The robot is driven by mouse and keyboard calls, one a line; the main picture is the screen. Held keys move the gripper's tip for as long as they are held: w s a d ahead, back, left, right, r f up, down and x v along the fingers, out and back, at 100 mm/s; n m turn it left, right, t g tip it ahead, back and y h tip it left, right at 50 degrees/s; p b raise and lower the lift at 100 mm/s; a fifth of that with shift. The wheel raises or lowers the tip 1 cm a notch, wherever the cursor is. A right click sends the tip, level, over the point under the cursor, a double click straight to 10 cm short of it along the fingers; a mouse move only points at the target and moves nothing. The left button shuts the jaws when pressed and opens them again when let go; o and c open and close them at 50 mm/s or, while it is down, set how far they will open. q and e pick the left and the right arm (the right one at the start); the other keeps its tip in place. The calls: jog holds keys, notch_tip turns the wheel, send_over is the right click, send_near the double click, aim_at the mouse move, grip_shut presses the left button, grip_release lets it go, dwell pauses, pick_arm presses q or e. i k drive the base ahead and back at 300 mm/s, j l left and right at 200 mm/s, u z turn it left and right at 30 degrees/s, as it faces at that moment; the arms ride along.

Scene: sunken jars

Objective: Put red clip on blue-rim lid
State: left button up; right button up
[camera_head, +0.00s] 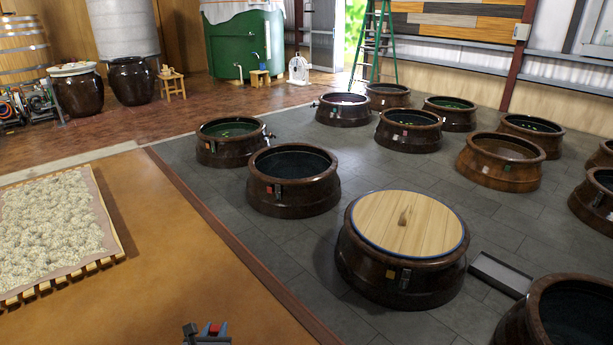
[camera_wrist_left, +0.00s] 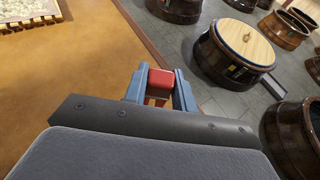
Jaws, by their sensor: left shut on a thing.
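My left gripper (camera_head: 207,333) shows at the bottom edge of the head view, shut on the red clip (camera_head: 214,328). In the left wrist view the red clip (camera_wrist_left: 160,82) sits between the blue fingers of the left gripper (camera_wrist_left: 160,90), above the brown floor. The blue-rim lid (camera_head: 407,223) is a round wooden disc with a dark handle mark, lying on a brown jar (camera_head: 372,270) to the right. It also shows in the left wrist view (camera_wrist_left: 245,40), up and right of the fingers, apart from the clip. My right gripper is not in view.
Several open brown jars (camera_head: 294,190) stand sunken in the grey tiled floor around the lidded one. A shallow grey tray (camera_head: 500,275) lies right of the lidded jar. A slatted rack with pale grain (camera_head: 52,225) lies at the left. The brown floor between is clear.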

aim_at(381, 204)
jog(key=i+u, duration=0.4)
jog(key=i, duration=1.4)
jog(key=i+z, duration=0.75)
jog(key=i+j+z, duration=0.2)
jog(key=i+z, duration=0.2)
jog(key=i+j+z, duration=1)
jog(key=i+j, duration=0.05)
jog(key=j, duration=0.05)
